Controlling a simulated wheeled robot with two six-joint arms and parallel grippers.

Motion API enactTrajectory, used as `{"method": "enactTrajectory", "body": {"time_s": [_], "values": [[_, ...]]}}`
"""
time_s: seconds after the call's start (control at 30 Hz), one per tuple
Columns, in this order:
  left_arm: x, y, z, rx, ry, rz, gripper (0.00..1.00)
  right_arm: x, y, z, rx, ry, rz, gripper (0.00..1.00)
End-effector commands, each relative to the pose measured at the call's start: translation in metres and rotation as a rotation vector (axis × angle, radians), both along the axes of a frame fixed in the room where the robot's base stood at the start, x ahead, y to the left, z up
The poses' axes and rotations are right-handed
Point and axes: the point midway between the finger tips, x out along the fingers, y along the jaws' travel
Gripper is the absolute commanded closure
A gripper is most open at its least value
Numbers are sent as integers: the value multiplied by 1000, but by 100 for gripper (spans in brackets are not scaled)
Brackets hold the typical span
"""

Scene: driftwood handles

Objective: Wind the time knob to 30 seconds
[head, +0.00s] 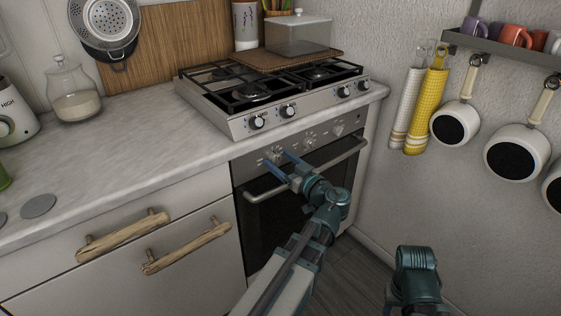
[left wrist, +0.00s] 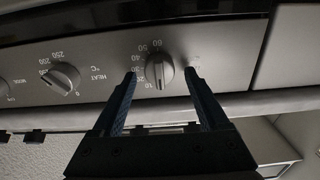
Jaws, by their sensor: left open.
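The time knob (left wrist: 159,70) is a grey round knob with a raised grip bar, ringed by numbers from 10 to 60 that appear upside down in the left wrist view. Its bar stands about vertical in that view; a pale mark shows near its lower end, away from the 30 on the left side. My left gripper (left wrist: 161,74) is open, one finger on each side of the knob, with visible gaps. In the head view my left gripper (head: 277,158) reaches the oven panel at its leftmost knob (head: 275,152). My right gripper is not in view.
The heat knob (left wrist: 62,77) is beside the time knob. The oven's handle bar (head: 310,168) runs just below the panel. A gas hob (head: 245,122) with its own knobs sits above. Drawers with driftwood handles (head: 125,235) are at left; pans (head: 517,150) hang at right.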

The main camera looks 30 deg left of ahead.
Motion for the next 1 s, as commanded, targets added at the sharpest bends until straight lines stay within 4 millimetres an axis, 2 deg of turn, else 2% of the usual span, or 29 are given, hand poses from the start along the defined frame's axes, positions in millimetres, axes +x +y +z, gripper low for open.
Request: {"method": "enactTrajectory", "body": {"time_s": [0.27, 0.3, 0.7, 1.0], "values": [[0, 1, 0, 0, 0, 0, 23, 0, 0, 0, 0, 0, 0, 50], [1, 1, 0, 0, 0, -1, 26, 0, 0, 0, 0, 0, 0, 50], [0, 1, 0, 0, 0, 0, 98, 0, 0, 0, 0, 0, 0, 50], [1, 1, 0, 10, 24, 0, 100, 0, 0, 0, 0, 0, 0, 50]]}}
